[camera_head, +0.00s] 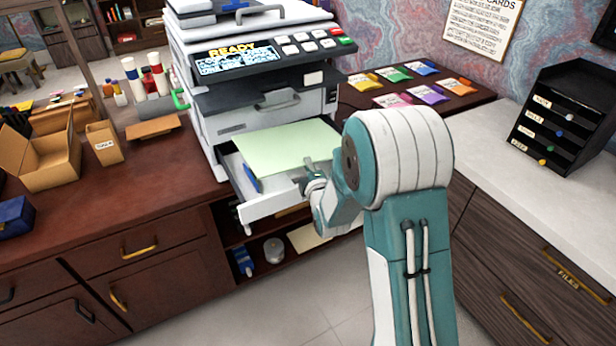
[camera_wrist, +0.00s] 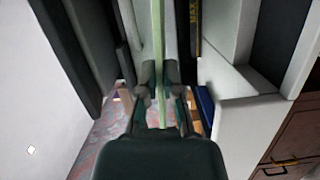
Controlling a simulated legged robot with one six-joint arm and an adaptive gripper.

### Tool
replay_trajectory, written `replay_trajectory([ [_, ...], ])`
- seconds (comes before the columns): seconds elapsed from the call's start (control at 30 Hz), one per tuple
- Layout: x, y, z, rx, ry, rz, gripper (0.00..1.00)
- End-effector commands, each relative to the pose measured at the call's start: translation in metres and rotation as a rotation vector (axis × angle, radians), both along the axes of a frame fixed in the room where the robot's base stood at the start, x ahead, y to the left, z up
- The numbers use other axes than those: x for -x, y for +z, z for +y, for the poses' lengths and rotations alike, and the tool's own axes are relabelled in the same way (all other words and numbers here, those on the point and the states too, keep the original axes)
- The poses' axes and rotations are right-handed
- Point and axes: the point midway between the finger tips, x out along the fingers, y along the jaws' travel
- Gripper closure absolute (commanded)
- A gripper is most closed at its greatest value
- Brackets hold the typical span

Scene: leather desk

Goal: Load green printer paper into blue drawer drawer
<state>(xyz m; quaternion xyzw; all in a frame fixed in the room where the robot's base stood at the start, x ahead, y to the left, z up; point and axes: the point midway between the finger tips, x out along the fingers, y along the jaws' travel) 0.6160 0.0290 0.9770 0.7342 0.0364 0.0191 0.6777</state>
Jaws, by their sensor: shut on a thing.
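The green printer paper (camera_head: 284,147) is a pale green sheet lying roughly flat over the pulled-out drawer (camera_head: 266,206) of the printer. The drawer is white, with a blue part (camera_head: 250,179) inside at its left. My gripper (camera_head: 311,178) is at the paper's near right edge, above the drawer. In the wrist view, my gripper (camera_wrist: 160,98) is shut on the paper (camera_wrist: 158,45), which shows edge-on between the fingers. The blue part (camera_wrist: 206,104) shows just right of the fingers. The paper hides much of the drawer's inside; I cannot tell whether it touches the drawer floor.
The printer (camera_head: 255,100) stands on a dark wooden desk (camera_head: 170,165). Colored packets (camera_head: 407,86) lie behind it at the right. An open shelf (camera_head: 275,250) is below the drawer. A cardboard box (camera_head: 45,158) is at the left, and a white counter (camera_head: 510,160) at the right.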

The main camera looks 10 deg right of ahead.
Motion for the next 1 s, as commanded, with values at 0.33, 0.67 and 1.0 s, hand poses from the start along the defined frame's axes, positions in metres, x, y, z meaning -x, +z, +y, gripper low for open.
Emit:
replay_trajectory([
  [0.33,0.000,0.027,0.000,0.000,0.000,-0.003,1.00],
  [0.67,-0.001,0.019,0.000,0.000,0.000,0.001,1.00],
  [1.0,0.000,-0.031,0.000,0.000,0.000,-0.002,1.00],
])
